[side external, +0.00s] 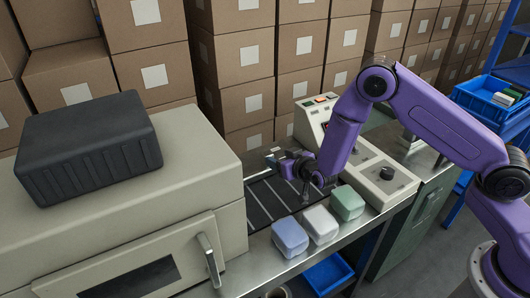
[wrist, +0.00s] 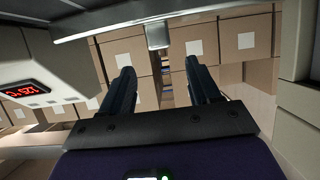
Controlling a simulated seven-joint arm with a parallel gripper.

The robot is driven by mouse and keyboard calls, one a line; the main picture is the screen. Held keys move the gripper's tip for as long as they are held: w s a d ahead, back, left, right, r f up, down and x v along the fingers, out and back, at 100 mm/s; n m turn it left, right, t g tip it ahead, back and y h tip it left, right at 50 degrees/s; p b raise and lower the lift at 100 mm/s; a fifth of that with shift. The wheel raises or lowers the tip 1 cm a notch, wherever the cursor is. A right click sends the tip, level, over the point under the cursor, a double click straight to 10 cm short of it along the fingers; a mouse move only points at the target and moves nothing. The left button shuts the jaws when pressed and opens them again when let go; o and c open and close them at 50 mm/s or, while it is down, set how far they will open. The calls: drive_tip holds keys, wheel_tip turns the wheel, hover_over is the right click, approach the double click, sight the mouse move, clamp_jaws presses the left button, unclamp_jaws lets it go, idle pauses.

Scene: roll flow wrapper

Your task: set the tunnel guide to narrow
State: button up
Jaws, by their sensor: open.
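A pale metal piece (side external: 271,151), probably the tunnel guide, shows above the dark conveyor (side external: 265,200) beside the beige machine housing. In the wrist view a metal bar (wrist: 190,14) crosses the top, with a short grey tab (wrist: 157,35) hanging from it; this looks like the same guide. My gripper (side external: 281,162) is beside the metal piece in the side view. In the wrist view my gripper (wrist: 158,68) has its two dark fingers apart with nothing between them. The tab is beyond the fingertips, roughly centred on the gap. The guide's width setting cannot be read.
Blue (side external: 290,238), white (side external: 320,225) and green (side external: 347,203) packs line the front edge. A control box (side external: 312,120) stands behind the conveyor; its red display (wrist: 25,90) shows in the wrist view. A black case (side external: 88,148) sits on the housing (side external: 190,180). Cartons fill the back.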

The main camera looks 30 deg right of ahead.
sight(268, 153)
drive_tip(key=x, duration=1)
drive_tip(key=shift+w+f, duration=0.15)
